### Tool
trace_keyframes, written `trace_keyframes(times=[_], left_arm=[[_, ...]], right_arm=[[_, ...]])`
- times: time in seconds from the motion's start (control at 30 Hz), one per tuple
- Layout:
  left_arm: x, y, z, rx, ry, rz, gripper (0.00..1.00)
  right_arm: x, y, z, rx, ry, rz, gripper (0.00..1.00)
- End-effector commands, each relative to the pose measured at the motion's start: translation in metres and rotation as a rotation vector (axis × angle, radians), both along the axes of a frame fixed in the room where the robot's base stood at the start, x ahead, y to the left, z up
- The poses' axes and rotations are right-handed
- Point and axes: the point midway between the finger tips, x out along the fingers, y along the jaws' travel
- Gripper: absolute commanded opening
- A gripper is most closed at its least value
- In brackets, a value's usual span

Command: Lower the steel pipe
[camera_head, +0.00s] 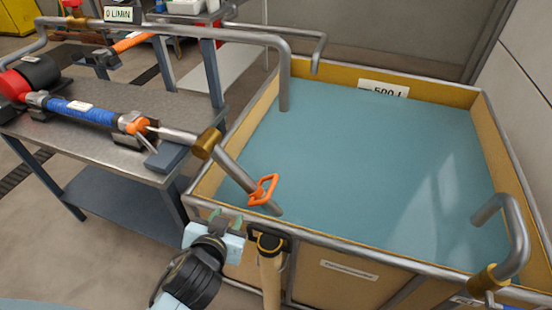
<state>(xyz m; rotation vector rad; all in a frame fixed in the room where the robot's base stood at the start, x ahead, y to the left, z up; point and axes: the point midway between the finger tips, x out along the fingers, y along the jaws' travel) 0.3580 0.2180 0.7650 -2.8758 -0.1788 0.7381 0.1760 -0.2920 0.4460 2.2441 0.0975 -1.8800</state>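A grey steel pipe (238,172) with a brass collar (207,143) slants down from the bench over the near left rim of the tank. An orange loop handle (263,189) sits near its lower end, which reaches the blue water (360,170). My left gripper (225,219) is just outside the tank's near rim, below and left of the orange handle. Its fingertips look apart, with nothing seen between them. It does not appear to touch the pipe. My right gripper is not seen.
The tan tank (347,284) has metal rims. A metal bench (105,108) at left holds a red and black pump (32,76) with a blue hose (82,111). Bent pipes enter the tank at the back and right (508,225). A tan cylinder (270,275) hangs beside my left gripper.

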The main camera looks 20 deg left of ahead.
Motion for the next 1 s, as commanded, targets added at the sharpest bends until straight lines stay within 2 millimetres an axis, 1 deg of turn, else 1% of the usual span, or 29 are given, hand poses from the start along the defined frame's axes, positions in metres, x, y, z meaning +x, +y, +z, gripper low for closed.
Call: trace_keyframes(times=[0.03,0.1,0.2,0.3,0.4,0.47,0.57,0.8,1.0], left_arm=[[0.011,-0.007,0.020,0.001,-0.112,-0.017,0.35],[0.021,-0.020,0.046,0.000,-0.243,-0.055,0.35],[0.030,-0.038,0.072,0.000,-0.380,-0.124,0.35],[0.032,-0.051,0.087,-0.001,-0.457,-0.174,0.35],[0.036,-0.058,0.093,-0.002,-0.489,-0.198,0.35],[0.040,-0.059,0.094,-0.002,-0.493,-0.202,0.35],[0.052,-0.059,0.095,-0.001,-0.494,-0.202,0.35],[0.095,-0.060,0.094,0.001,-0.492,-0.200,0.35],[0.130,-0.061,0.093,0.001,-0.490,-0.200,0.35]], right_arm=[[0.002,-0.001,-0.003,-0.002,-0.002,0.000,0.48],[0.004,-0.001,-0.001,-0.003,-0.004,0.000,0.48],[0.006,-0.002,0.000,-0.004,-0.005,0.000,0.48],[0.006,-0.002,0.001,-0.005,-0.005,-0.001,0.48],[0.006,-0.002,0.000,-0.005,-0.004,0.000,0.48],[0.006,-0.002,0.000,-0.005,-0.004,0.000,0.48],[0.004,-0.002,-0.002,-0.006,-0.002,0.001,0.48],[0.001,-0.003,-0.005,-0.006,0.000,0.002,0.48],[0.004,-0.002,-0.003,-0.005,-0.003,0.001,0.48]])
